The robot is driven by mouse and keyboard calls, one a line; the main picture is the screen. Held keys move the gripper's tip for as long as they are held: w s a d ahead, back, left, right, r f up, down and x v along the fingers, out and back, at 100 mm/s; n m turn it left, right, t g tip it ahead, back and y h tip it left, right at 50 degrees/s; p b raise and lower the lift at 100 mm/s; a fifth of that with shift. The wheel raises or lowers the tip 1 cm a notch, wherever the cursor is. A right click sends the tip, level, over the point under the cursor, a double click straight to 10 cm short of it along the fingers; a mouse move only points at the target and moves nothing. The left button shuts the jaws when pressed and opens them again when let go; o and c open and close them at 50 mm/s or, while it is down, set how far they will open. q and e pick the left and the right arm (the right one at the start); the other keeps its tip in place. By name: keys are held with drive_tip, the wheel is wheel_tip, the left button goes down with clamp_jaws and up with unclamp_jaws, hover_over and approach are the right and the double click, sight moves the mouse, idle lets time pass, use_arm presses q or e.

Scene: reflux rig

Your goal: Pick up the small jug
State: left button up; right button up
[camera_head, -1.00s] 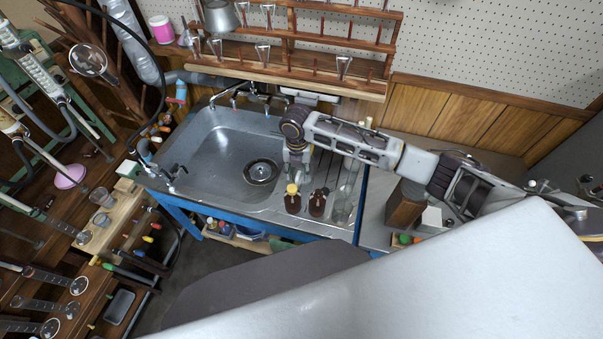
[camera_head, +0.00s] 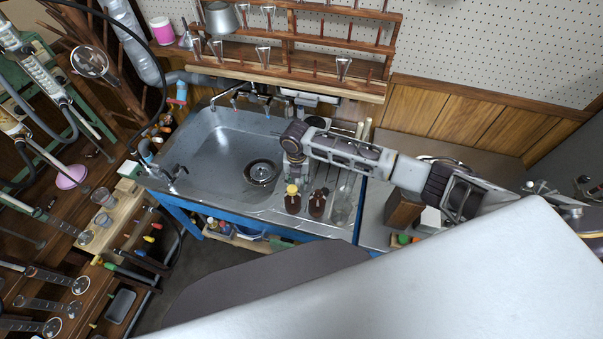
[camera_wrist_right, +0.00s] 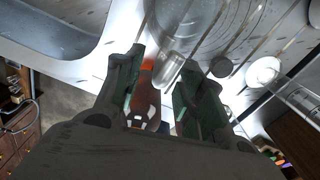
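My right gripper (camera_head: 294,172) is over the drainboard beside the sink, just behind two brown bottles in the head view. In the right wrist view its two dark green fingers (camera_wrist_right: 160,88) are apart. A small clear glass vessel (camera_wrist_right: 168,68) shows near the gap between the fingertips, and a larger clear round vessel (camera_wrist_right: 185,22) lies beyond it. I cannot tell for sure which one is the small jug. In the head view a clear glass vessel (camera_head: 342,209) stands right of the bottles. The arm hides part of the drainboard. My left gripper is not visible.
A brown bottle with a yellow cap (camera_head: 293,200) and a dark-capped one (camera_head: 317,204) stand close to the gripper. The sink basin (camera_head: 215,160) is left of them. A wooden rack (camera_head: 290,75) with glassware hangs behind. A brown block (camera_head: 404,208) stands right.

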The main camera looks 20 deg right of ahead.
drive_tip(key=shift+f, duration=0.5)
clamp_jaws()
